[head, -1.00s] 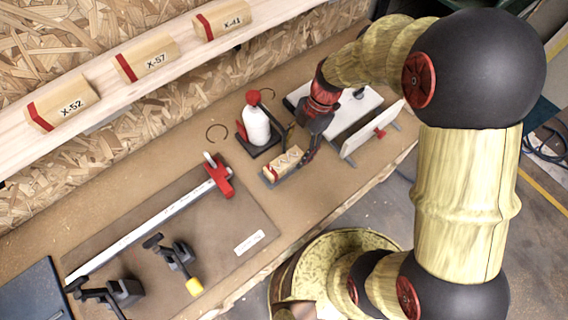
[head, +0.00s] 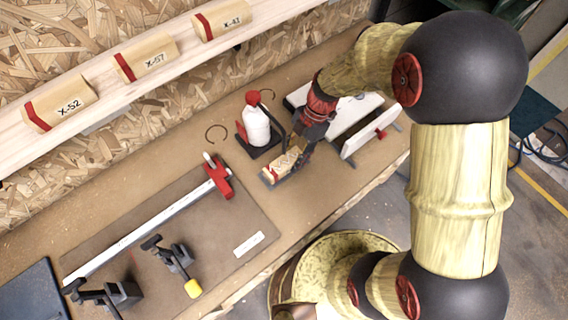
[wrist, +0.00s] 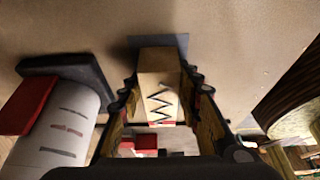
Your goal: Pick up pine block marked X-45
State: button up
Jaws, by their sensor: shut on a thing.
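A pine block (head: 280,168) with a red band stands low over the bench, beside the white bottle. My gripper (head: 295,157) is shut on it from above. In the wrist view the block (wrist: 158,82) sits between my two fingers, with a dark zigzag mark on its face. I cannot read a label on it. A dark grey plate or tray edge shows at the block's far end; whether the block still touches it, I cannot tell.
A white bottle with a red top (head: 256,125) stands close by on a dark base. Labelled blocks X-52 (head: 62,103), X-57 (head: 147,58) and a third (head: 222,18) lie on the shelf. A board with a red clamp (head: 219,176) is left of my gripper. A white panel (head: 362,132) stands at right.

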jog(key=c, duration=0.4)
jog(key=shift+r, duration=0.1)
jog(key=shift+c, duration=0.3)
